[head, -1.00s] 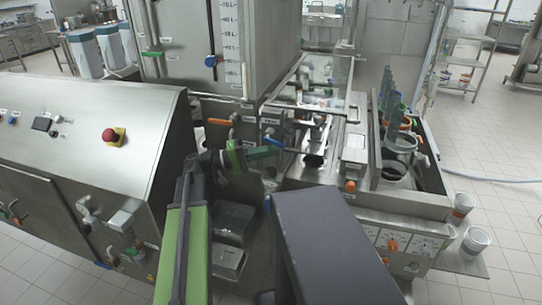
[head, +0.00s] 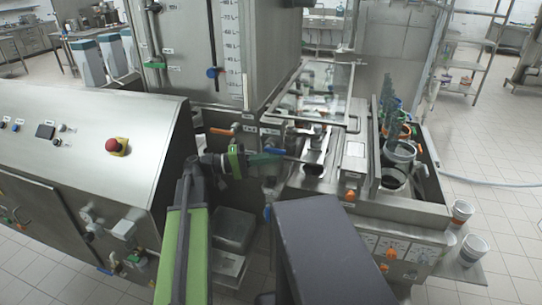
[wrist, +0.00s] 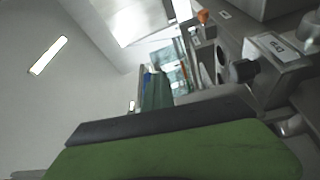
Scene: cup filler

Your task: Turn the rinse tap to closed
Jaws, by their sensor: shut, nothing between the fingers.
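My gripper (head: 270,157) is shut and empty, reaching right from my green and black arm at the machine's middle. In the wrist view its teal fingers (wrist: 156,92) point away from the camera. A small tap with a blue handle (head: 279,145) sits just behind and above the fingers in the head view. I cannot tell whether they touch it, nor whether this is the rinse tap. A tap with an orange lever (head: 221,131) is to the left, its lever roughly level. No readable label marks the rinse tap.
A glass guard (head: 315,92) stands above the filling station, and cups (head: 399,152) stand in a rack at the right. A red button (head: 113,146) is on the left cabinet.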

